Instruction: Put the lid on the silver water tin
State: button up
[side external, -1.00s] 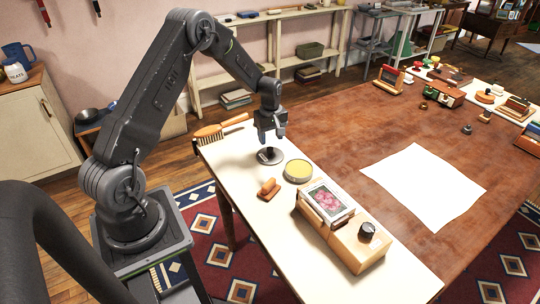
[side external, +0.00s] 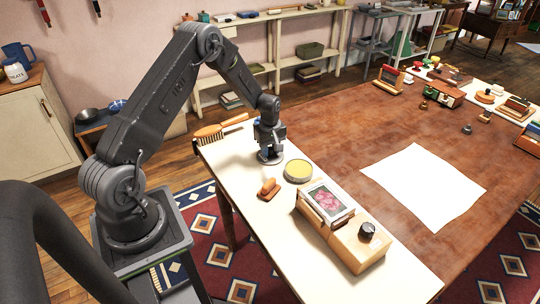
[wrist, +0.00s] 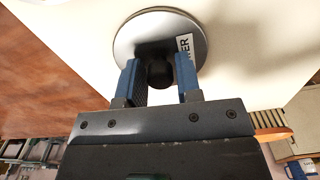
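A round silver lid (wrist: 190,22) with a dark knob (wrist: 159,72) and a white label, partly readable as "ER", lies flat on the cream table. In the side view the lid (side external: 270,160) is mostly covered by my gripper (side external: 269,153). In the wrist view my gripper (wrist: 160,70) is open, pointing down, its blue fingers on either side of the knob. I cannot tell if they touch it. A low round tin (side external: 299,179) with a silver rim and yellow-green top face stands just right of the lid, apart from it.
A brown wooden piece (side external: 269,190) lies in front of the tin. A wooden box (side external: 358,249) with a flower picture and dark knob stands at the near right. A brush (side external: 209,133) lies at the far left end. A large brown table (side external: 340,135) adjoins.

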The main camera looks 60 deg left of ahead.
aim_at(270, 148)
jog(key=c, duration=0.5)
jog(key=shift+r, duration=0.1)
jog(key=shift+r, duration=0.2)
notch_tip(270, 148, up, 4)
jog(key=shift+f, duration=0.1)
jog(key=s+a+r, duration=0.2)
jog(key=s, duration=0.1)
jog(key=s+a+r, duration=0.2)
jog(key=s, duration=0.1)
jog(key=s+a+r, duration=0.2)
jog(key=s+a, duration=0.1)
jog(key=shift+s+r, duration=0.2)
jog(key=shift+r, duration=0.1)
jog(key=shift+o, duration=1.2)
grip_shut()
